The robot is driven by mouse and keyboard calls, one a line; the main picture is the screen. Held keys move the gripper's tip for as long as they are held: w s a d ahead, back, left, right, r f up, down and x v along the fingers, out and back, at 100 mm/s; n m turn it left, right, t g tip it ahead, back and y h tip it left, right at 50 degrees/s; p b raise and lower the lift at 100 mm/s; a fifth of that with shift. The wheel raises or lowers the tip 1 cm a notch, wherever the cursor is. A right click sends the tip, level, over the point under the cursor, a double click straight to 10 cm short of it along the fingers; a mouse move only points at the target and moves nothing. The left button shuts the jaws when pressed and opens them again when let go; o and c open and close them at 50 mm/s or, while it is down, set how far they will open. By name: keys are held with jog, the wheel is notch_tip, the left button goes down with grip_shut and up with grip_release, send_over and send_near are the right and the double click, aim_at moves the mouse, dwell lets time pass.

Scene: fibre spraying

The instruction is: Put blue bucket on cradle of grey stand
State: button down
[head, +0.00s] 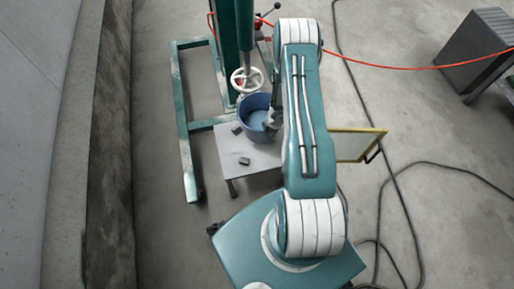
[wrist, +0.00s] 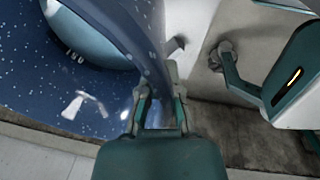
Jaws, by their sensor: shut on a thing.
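The blue bucket (head: 253,104) is open at the top and shows at the far edge of the grey stand's pale top (head: 262,156). Dark cradle blocks (head: 244,161) sit on that top, to the front and left of the bucket. My gripper (head: 272,121) is at the bucket's right side, partly hidden by my arm. In the wrist view my gripper (wrist: 159,92) is shut on the rim wall of the bucket (wrist: 30,75), whose speckled inside fills the left. I cannot tell whether the bucket's base touches the stand; its underside is hidden.
A green frame (head: 181,120) with a post and a white handwheel (head: 247,79) stands close behind and left of the bucket. A yellow-edged panel (head: 355,144) is to the right of my arm. Cables cross the right floor. A dark grey box (head: 478,48) stands far right.

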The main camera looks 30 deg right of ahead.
jog(key=shift+a+f, duration=0.25)
jog(key=shift+a, duration=0.55)
jog(key=a+f, duration=0.4)
jog(key=f, duration=0.5)
jog(key=shift+w, duration=0.15)
jog(key=shift+a, duration=0.1)
jog(key=c, duration=0.8)
grip_release()
